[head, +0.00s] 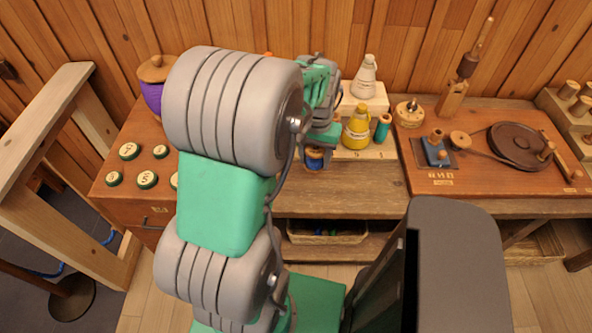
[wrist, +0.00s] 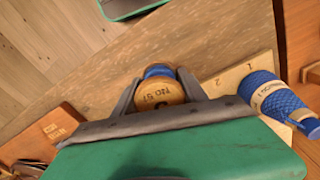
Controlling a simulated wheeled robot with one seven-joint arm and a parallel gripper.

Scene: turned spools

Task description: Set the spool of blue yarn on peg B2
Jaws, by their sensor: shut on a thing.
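My gripper (head: 319,150) is shut on the spool of blue yarn (head: 315,163), which has wooden ends. In the wrist view the fingers of my gripper (wrist: 160,92) lie on either side of the spool (wrist: 157,72), whose wooden end bears printed marks. It is held over the bench top, beside the pale stepped board. That board shows in the wrist view (wrist: 232,79) with the numbers 1 and 2. In the head view the board (head: 375,153) is partly hidden by my arm. I cannot make out peg B2.
A yellow cone (head: 356,128), a teal spool (head: 382,128) and a white cone (head: 365,77) stand on the board. A winder with a dark wheel (head: 520,146) is at right. The bench front strip (head: 370,198) is clear.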

